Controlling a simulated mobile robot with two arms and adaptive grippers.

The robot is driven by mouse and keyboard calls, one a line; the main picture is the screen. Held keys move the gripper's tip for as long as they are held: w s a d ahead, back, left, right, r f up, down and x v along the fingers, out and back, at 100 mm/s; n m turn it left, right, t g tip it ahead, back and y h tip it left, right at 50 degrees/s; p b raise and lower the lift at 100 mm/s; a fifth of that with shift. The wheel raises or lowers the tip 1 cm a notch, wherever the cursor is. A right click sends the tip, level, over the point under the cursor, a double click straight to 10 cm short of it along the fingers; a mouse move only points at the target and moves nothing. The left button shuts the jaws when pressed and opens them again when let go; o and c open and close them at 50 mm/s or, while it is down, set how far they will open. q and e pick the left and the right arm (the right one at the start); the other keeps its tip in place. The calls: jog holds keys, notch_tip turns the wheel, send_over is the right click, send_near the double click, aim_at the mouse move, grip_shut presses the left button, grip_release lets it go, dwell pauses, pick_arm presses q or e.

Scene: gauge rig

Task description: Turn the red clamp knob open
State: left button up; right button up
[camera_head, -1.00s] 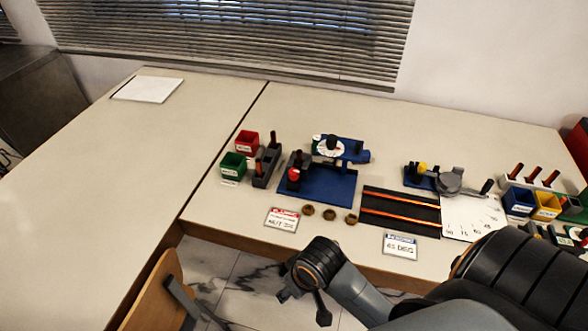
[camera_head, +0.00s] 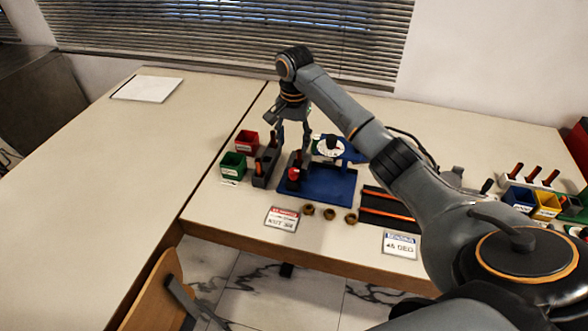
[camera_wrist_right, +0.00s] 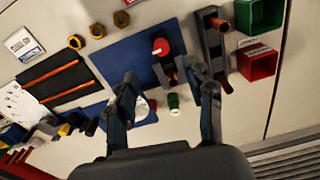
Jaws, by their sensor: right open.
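The red clamp knob (camera_head: 293,174) sits on a dark vise at the left edge of the blue plate (camera_head: 325,188). In the right wrist view the red knob (camera_wrist_right: 160,46) lies just beyond the fingertips, near the blue plate (camera_wrist_right: 125,58). My right gripper (camera_head: 293,147) reaches down from above, over and slightly behind the knob. In the right wrist view its two fingers (camera_wrist_right: 163,76) are spread apart with nothing held between them. The knob appears apart from the fingers. My left gripper is out of view.
The blue gauge stand (camera_head: 345,150) is right of the gripper. Brass nuts (camera_head: 330,214) lie in front. The left table is mostly clear.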

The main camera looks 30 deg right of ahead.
aim_at(294, 171)
jog(key=shift+m, duration=0.3)
jog(key=f, duration=0.8)
jog(key=d+f+p, duration=0.1)
jog(key=f, duration=0.3)
jog(key=shift+w+f, duration=0.2)
jog(key=shift+w, duration=0.2)
jog(key=shift+a, duration=0.1)
grip_shut()
